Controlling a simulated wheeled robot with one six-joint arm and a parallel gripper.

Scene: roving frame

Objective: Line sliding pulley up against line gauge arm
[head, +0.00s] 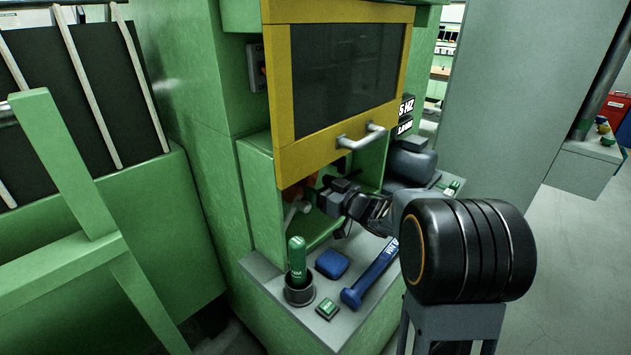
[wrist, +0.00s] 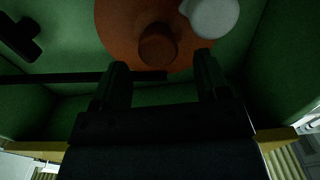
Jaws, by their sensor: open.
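My gripper (head: 322,198) reaches into the open bay of the green machine, under the yellow-framed door. In the wrist view its two fingers (wrist: 162,76) are apart, with nothing held between them. An orange disc with a darker round knob (wrist: 158,46) is just beyond the fingertips, the knob roughly between them; I take this as the pulley. A white rounded part (wrist: 212,16) overlaps the disc's right side and may be the gauge arm. In the head view a bit of orange (head: 327,181) and a white part (head: 296,210) show beside my gripper, mostly hidden.
The yellow-framed door (head: 283,95) with its handle (head: 361,137) hangs above my arm. A dark bar (wrist: 50,78) crosses the bay behind the fingers. On the ledge are a green bottle (head: 297,258) in a holder, a blue block (head: 332,263) and a blue-handled tool (head: 370,277).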

